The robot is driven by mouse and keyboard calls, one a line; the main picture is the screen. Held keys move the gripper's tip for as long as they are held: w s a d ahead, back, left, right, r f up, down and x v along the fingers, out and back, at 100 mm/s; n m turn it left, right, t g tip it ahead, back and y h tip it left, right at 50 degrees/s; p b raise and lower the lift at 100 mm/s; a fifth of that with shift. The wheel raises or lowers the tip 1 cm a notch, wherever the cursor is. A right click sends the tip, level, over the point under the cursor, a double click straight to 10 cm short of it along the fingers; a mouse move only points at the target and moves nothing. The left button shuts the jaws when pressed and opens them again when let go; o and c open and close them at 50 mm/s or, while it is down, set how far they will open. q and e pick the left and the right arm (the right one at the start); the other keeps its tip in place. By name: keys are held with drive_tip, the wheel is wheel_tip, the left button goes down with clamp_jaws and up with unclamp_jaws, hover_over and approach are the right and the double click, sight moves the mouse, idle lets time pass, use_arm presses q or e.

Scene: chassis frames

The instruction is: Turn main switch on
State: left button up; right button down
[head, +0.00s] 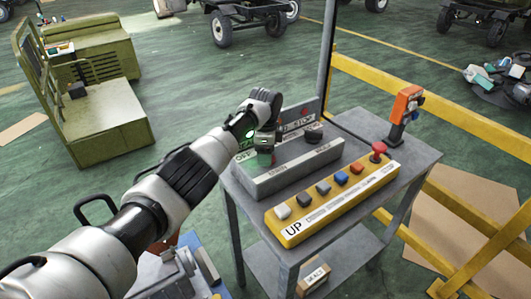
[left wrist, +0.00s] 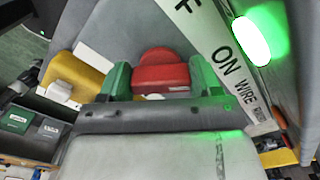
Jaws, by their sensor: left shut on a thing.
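The main switch (left wrist: 160,75) shows as a red knob in the left wrist view, between the two fingers of my left gripper (left wrist: 160,85). The fingers are shut on it from both sides. A white label strip beside it reads "ON", and a green lamp (left wrist: 250,40) glows next to that label. An "OFF" label shows partly beside the gripper there. My right gripper is not in view.
The grey box stands on a metal cart (head: 400,170). A yellow button panel (head: 330,208) with several buttons lies in front, and a black knob (head: 313,132) is to the right. An orange device (head: 405,105) stands at the back corner. Yellow railing (head: 440,105) runs behind.

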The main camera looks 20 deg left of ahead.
use_arm(q)
drive_tip(key=shift+w+r+m, duration=0.1)
drive_tip(key=shift+r+m, duration=0.05)
drive_tip(key=shift+m, duration=0.45)
drive_tip(key=o, duration=0.9)
wheel_tip(320, 180, up, 11)
drive_tip(key=shift+f+b, duration=0.15)
drive_tip(key=shift+b, duration=0.8)
drive_tip(key=shift+f, duration=0.1)
